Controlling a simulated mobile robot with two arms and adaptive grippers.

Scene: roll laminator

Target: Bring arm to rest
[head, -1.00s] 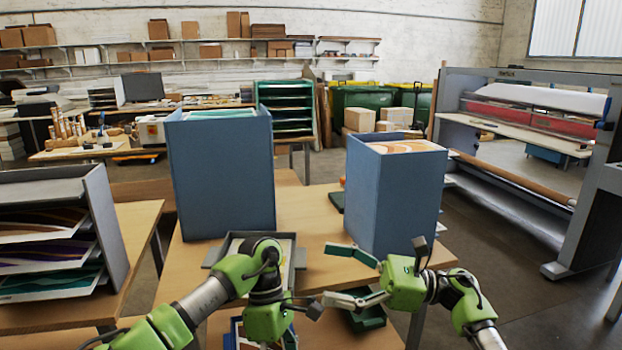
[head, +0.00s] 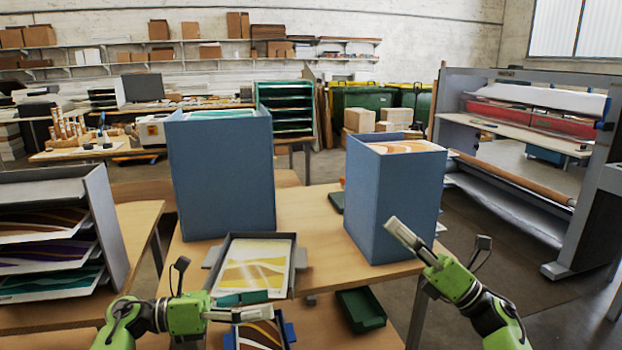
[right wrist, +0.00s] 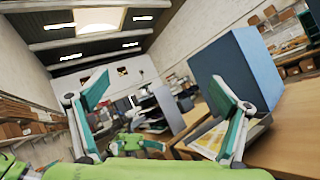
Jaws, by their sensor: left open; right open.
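My left gripper (head: 266,305) is at the lower middle of the head view, pointing right. Its two fingers are apart and nothing is between them. It is in front of a grey tray (head: 217,268) holding a yellow-patterned print (head: 254,270). My right gripper (head: 395,228) points up and left, in front of the right blue box (head: 407,205). In the head view its fingers overlap, but in the right wrist view (right wrist: 165,97) they are wide apart and empty. I cannot tell whether it touches the box.
A taller blue box (head: 222,180) stands at the table's back left. A green bin (head: 361,310) and a blue tray (head: 290,332) are low in front. A grey sheet rack (head: 110,230) is at left, the roll laminator (head: 590,185) at right.

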